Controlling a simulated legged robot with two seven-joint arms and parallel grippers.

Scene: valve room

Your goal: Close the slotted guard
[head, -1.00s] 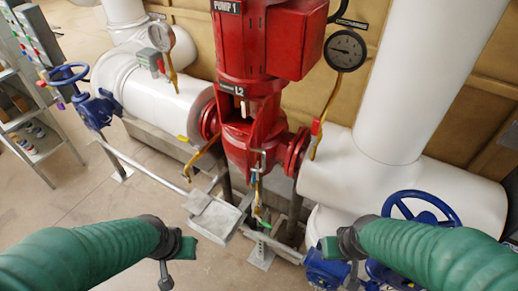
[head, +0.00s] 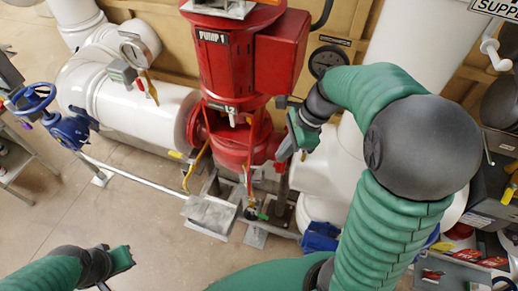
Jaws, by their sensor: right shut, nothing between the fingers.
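The red pump (head: 228,60) stands upright in the middle of the head view. Below its body is a red neck with an opening (head: 236,118) where a bright metal shaft shows; this looks like the slotted guard's place, but I cannot make out the guard panel clearly. My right gripper (head: 297,132) is shut and empty, beside the right side of this neck; I cannot tell whether it touches. My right arm hides the pipe behind it. My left gripper (head: 122,259) is at the lower left, away from the pump; its jaws are too unclear to read.
A blue handwheel valve (head: 32,98) and white pipe (head: 150,110) are on the left. Bare floor (head: 75,215) is at the lower left.

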